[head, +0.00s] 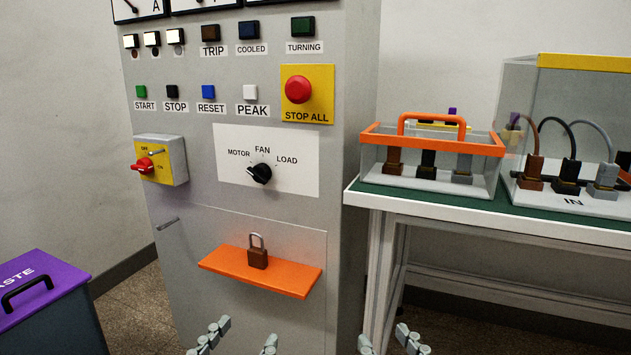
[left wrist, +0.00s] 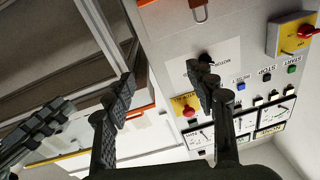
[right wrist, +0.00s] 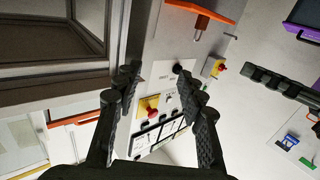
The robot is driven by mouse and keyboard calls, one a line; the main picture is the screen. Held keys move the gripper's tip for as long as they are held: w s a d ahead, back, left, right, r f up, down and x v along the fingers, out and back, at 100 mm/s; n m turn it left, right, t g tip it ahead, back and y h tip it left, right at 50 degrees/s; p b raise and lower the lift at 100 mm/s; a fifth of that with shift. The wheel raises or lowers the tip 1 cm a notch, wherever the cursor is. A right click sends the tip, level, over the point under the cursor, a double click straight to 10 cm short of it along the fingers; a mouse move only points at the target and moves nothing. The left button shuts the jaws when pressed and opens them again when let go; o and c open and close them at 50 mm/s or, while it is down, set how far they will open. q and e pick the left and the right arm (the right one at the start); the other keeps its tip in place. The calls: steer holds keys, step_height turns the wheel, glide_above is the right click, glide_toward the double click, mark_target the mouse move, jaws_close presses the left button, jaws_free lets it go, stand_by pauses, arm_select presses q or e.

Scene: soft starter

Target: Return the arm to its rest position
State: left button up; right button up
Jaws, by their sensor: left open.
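My left gripper (head: 239,341) is at the bottom edge of the head view, below the orange shelf and in front of the grey cabinet (head: 290,222). Its fingers are spread and empty; they also show apart in the left wrist view (left wrist: 166,88). My right gripper (head: 388,343) is at the bottom edge too, further right, in front of the bench legs. Its fingers stand apart with nothing between them in the right wrist view (right wrist: 160,88). Neither gripper touches anything that I can see. Most of both arms is out of the head view.
The orange shelf (head: 290,284) juts from the cabinet with a brown padlock (head: 258,259) on it. A red-knobbed switch (head: 143,165) and fan dial (head: 260,173) sit above. A purple-lidded waste bin (head: 40,288) stands left. The bench (head: 460,220) at right holds an orange-rimmed clear box (head: 376,155).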

steer(key=d+f+g+h+p, duration=0.2)
steer(key=d+f+g+p, duration=0.1)
steer(key=f, duration=0.4)
steer(key=d+f+g+h+p, duration=0.1)
steer(key=d+f+g+p, duration=0.15)
steer(key=f, duration=0.55)
arm_select(q)
steer(key=s+a+f+n+g+y+p, duration=0.1)
steer(key=s+a+f+g+y, duration=0.1)
steer(key=s+a+f+g, duration=0.3)
steer(key=s+a+f+n+g+y+p, duration=0.1)
steer(key=s+a+f+g, duration=0.3)
steer(key=f, duration=0.8)
steer(key=s+a+f+n+g+y+p, duration=0.1)
steer(key=s+a+f+g+y+p, duration=0.1)
steer(key=s+a+f+g+y, duration=0.2)
steer(key=s+a+f+g, duration=0.1)
steer(key=a+f, duration=0.2)
steer(key=f, duration=0.1)
steer(key=shift+s+a+f+n+g, duration=0.25)
steer(key=shift+s+f+n+g, duration=0.05)
steer(key=shift+s+f, duration=0.1)
arm_select(e)
steer(key=s+d+f+m+g+h, duration=0.2)
steer(key=s+d+f+g+h, duration=0.1)
steer(key=s+d+f+g, duration=0.5)
steer(key=s+d+f, duration=0.3)
steer(key=s+f, duration=0.1)
steer(key=shift+s+d+f+h, duration=0.15)
steer(key=shift+d+h, duration=0.15)
